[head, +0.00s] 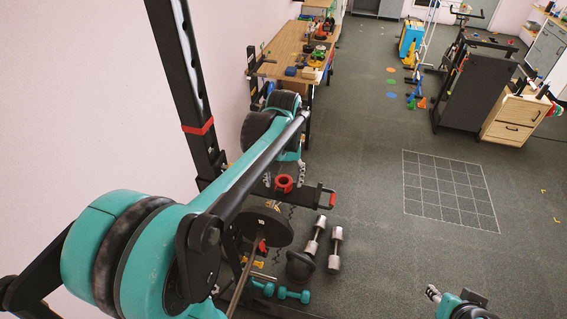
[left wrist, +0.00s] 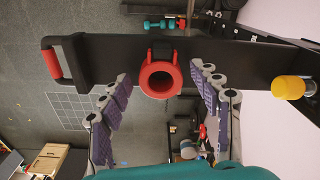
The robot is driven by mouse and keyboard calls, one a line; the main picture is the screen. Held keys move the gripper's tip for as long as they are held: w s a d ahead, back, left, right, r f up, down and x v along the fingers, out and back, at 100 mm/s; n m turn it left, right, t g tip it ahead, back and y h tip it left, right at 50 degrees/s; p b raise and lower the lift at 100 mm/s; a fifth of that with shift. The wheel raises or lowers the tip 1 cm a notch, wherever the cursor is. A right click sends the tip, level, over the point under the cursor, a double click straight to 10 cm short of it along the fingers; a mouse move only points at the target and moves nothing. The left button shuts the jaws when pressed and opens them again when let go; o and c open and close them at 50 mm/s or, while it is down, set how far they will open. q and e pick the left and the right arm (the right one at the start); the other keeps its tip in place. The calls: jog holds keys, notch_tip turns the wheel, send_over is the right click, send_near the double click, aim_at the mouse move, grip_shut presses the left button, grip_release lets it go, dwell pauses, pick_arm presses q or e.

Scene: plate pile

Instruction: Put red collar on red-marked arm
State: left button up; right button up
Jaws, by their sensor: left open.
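The red collar (head: 284,183) is a short thick ring with a dark clip. It rests on or against a flat black bar (head: 314,192) whose outer end has a red part (head: 333,199). In the left wrist view the collar (left wrist: 160,91) faces me, with the black bar (left wrist: 110,63) behind it and the red end (left wrist: 53,63) at left. My left gripper (left wrist: 161,75) is open, its fingers on either side of the collar with gaps. A red band (head: 198,127) circles the black upright. My right gripper (head: 433,293) is at bottom right; its jaw opening is unclear.
A weight plate (head: 265,227) sits on a bar below the collar. Chrome dumbbells (head: 335,249) and teal dumbbells (head: 292,295) lie near the rack. A yellow knob (left wrist: 288,87) is at the bar's right in the wrist view. Floor around the marked grid (head: 450,190) is clear.

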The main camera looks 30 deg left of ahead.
pick_arm(q)
notch_tip(320, 180, up, 12)
jog(key=b, duration=0.2)
jog(key=s+d+f+m+t, duration=0.5)
jog(key=s+d+f, duration=0.5)
jog(key=f, duration=0.4)
jog(key=shift+s+d+m+t, duration=0.35)
jog(key=shift+s+t, duration=0.35)
jog(key=shift+t, duration=0.2)
jog(key=shift+f, duration=0.1)
notch_tip(320, 180, down, 36)
jog(key=b, duration=3.5)
jog(key=shift+b, duration=0.3)
